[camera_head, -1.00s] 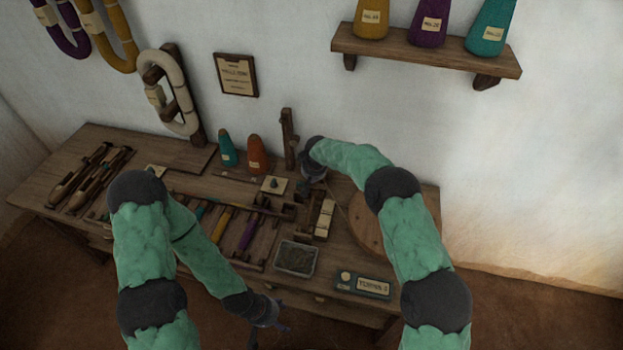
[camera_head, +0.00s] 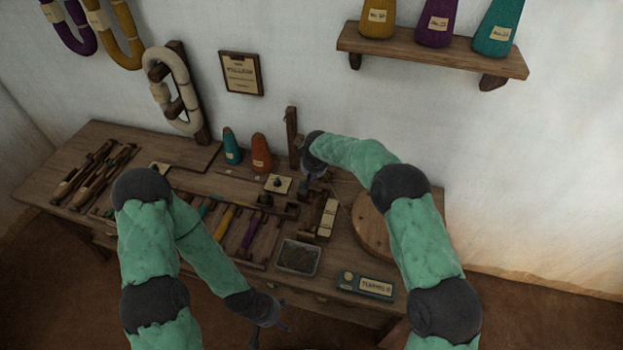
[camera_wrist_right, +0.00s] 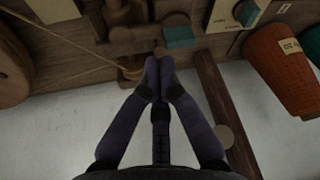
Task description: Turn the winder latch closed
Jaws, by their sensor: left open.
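The small wooden winder assembly (camera_wrist_right: 135,38) lies at the tips of my right gripper (camera_wrist_right: 158,66) in the right wrist view. A small teal block (camera_wrist_right: 179,37) sits beside it. I cannot tell which part is the latch, or whether the fingertips touch it. The right fingertips are together, with nothing visible between them. In the head view my right gripper (camera_head: 316,174) is partly hidden by its own wrist, near the upright wooden post (camera_head: 292,135). My left gripper (camera_head: 268,337) is open and empty, in front of the bench's front edge.
The wooden bench (camera_head: 75,165) holds a teal cone (camera_head: 231,147), an orange cone (camera_head: 261,153), a grey tray (camera_head: 298,258), a labelled box (camera_head: 366,286) and a round wooden disc (camera_head: 374,225). The post (camera_wrist_right: 215,95) stands close beside my right gripper.

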